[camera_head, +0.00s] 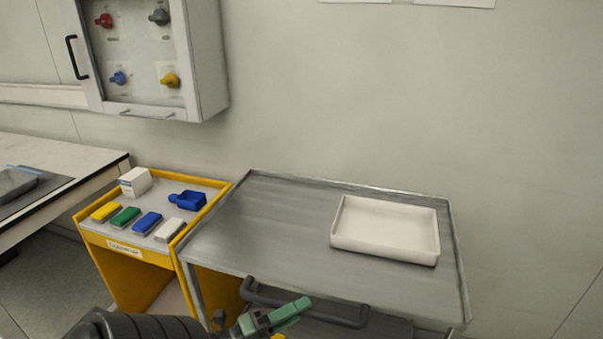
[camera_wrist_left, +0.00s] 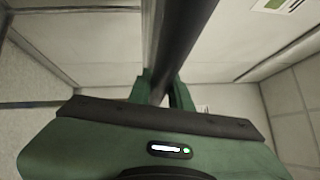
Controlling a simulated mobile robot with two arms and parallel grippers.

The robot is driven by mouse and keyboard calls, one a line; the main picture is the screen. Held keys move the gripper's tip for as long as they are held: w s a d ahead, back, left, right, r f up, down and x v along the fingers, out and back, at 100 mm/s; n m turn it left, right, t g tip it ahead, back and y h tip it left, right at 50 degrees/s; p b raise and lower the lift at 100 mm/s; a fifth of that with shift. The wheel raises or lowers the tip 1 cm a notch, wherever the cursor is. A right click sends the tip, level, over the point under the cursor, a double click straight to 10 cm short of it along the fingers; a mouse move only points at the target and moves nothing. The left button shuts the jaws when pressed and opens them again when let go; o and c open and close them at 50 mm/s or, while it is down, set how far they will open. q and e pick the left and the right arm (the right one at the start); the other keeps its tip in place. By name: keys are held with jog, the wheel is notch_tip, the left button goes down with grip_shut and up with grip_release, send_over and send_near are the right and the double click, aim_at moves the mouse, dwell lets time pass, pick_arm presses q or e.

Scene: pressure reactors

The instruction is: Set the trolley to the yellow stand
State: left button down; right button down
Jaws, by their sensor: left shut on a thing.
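The grey metal trolley (camera_head: 290,225) stands against or near the back wall, with a dark handle bar (camera_head: 345,318) along its front. The yellow stand (camera_head: 128,262) is directly to its left. The trolley's left edge runs along the stand's right side in the head view; I cannot tell whether they touch. My left gripper (camera_head: 285,314), with green fingers, is at the left part of the handle. In the left wrist view the fingers (camera_wrist_left: 163,92) are shut around the dark handle bar (camera_wrist_left: 188,38). My right gripper is not in view.
A white tray (camera_head: 385,254) lies on the trolley's right half. The stand holds a white box (camera_head: 135,181), a blue scoop-like holder (camera_head: 187,200) and several coloured blocks (camera_head: 147,222). A bench (camera_head: 95,163) is at left. A wall cabinet (camera_head: 205,60) hangs above.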

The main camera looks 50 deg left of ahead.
pick_arm(q)
jog(key=c, duration=1.3)
grip_release()
jog(key=shift+s+a, duration=0.1)
jog(key=shift+a, duration=0.2)
jog(key=b+v, duration=0.1)
jog(key=v, duration=0.7)
jog(key=shift+b, duration=0.3)
